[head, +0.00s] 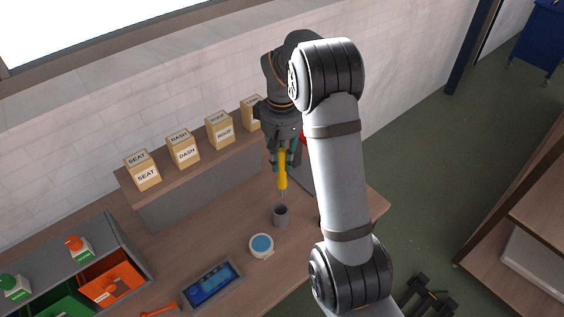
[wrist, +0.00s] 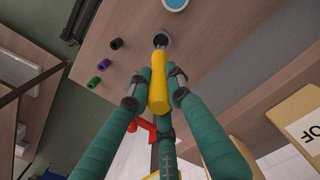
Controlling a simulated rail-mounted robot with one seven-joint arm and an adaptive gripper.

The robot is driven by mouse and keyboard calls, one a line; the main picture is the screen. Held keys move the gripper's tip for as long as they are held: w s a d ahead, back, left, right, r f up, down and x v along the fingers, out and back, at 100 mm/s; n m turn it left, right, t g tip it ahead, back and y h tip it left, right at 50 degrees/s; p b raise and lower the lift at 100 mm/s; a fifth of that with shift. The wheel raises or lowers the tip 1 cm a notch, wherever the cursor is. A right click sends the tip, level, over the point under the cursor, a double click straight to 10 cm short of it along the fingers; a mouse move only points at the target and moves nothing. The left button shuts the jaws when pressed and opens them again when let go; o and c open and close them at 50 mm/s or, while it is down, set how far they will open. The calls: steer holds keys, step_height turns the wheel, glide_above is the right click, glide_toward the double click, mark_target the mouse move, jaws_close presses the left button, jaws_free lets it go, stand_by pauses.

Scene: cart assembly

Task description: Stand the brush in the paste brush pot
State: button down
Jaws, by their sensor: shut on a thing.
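The brush (head: 282,178), with a yellow handle and a thin grey lower end, hangs roughly upright in my gripper (head: 284,160). My gripper is shut on the handle; in the wrist view, the green fingers (wrist: 157,90) close around the yellow handle (wrist: 158,70). The small grey paste brush pot (head: 281,217) stands on the bench directly below. In the head view the brush's lower end appears just above the pot's rim. In the wrist view the tip overlaps the dark mouth of the pot (wrist: 162,38); whether it has entered cannot be told.
Labelled boxes (head: 184,149) line the raised shelf behind. Small black, purple and green cylinders (wrist: 104,65) lie on the bench. Coloured bins (head: 112,285) are at left.

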mark_target(280, 189)
steer(key=shift+s+a+f+b, duration=0.3)
steer(key=shift+s+a, duration=0.05)
steer(key=shift+a, duration=0.05)
steer(key=shift+w+d+f+b, duration=0.1)
steer(key=shift+f+b, duration=0.3)
steer(key=shift+f, duration=0.15)
steer(key=shift+w+d+f+b, duration=0.1)
steer(key=shift+f+b, duration=0.3)
steer(key=shift+f, duration=0.1)
step_height(280, 189, down, 2)
steer(key=shift+s+a+f+b, duration=0.1)
steer(key=shift+b, duration=0.8)
step_height(280, 189, down, 7)
steer(key=b, duration=0.6)
steer(key=c, duration=1.5)
jaws_free()
steer(key=shift+c, duration=0.2)
step_height(280, 189, up, 12)
